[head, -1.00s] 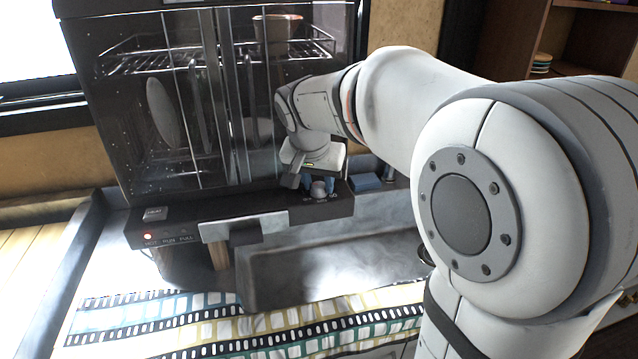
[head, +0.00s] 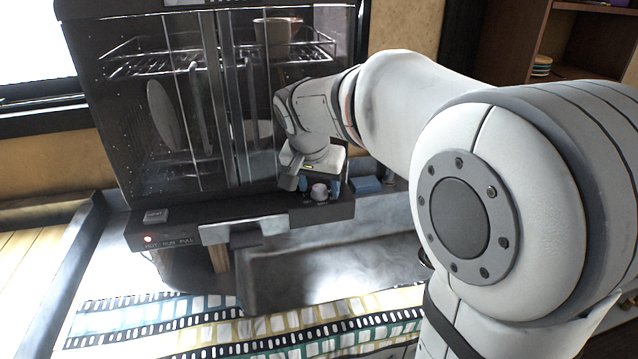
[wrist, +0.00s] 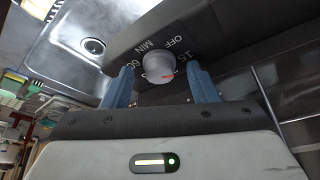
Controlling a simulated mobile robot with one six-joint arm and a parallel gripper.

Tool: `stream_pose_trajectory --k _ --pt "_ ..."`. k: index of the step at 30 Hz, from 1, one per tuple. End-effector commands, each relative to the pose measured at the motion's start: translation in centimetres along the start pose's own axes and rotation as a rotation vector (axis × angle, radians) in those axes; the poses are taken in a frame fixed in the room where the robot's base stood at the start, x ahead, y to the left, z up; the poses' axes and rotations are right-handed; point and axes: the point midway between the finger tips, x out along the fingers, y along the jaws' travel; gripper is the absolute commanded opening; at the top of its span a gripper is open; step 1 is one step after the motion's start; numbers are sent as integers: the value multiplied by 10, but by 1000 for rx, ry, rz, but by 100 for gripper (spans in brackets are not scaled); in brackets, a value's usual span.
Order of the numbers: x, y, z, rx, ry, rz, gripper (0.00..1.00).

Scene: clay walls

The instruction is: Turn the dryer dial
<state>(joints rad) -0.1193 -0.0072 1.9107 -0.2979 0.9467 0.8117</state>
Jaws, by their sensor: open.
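The dryer (head: 180,130) is a dark cabinet with clear doors and dishes on racks inside. Its dial (head: 319,192) is a small round grey knob at the right end of the front ledge. In the wrist view the dial (wrist: 158,68) shows a red mark and is ringed by "OFF", "MIN" and numbers, some partly hidden. My gripper (wrist: 162,86) is open, with one blue finger on each side of the dial. I cannot tell whether either finger touches it. In the head view my gripper (head: 319,186) is at the dial, partly hidden by my wrist.
A light grey plate (head: 245,228) sticks out of the ledge's front. A red light (head: 148,239) glows at the ledge's left end. A blue block (head: 366,184) lies right of the dial. A sink (head: 330,265) and a patterned cloth (head: 200,325) are in front.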

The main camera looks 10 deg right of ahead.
Motion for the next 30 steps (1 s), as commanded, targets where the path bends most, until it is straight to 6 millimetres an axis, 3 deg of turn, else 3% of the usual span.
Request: stream_pose_trajectory --k 5,18,30 --pt "-7 0 0 0 2 -1 53" --pt "-72 0 0 -1 2 -1 53" --pt "-78 0 0 -1 -1 0 53"
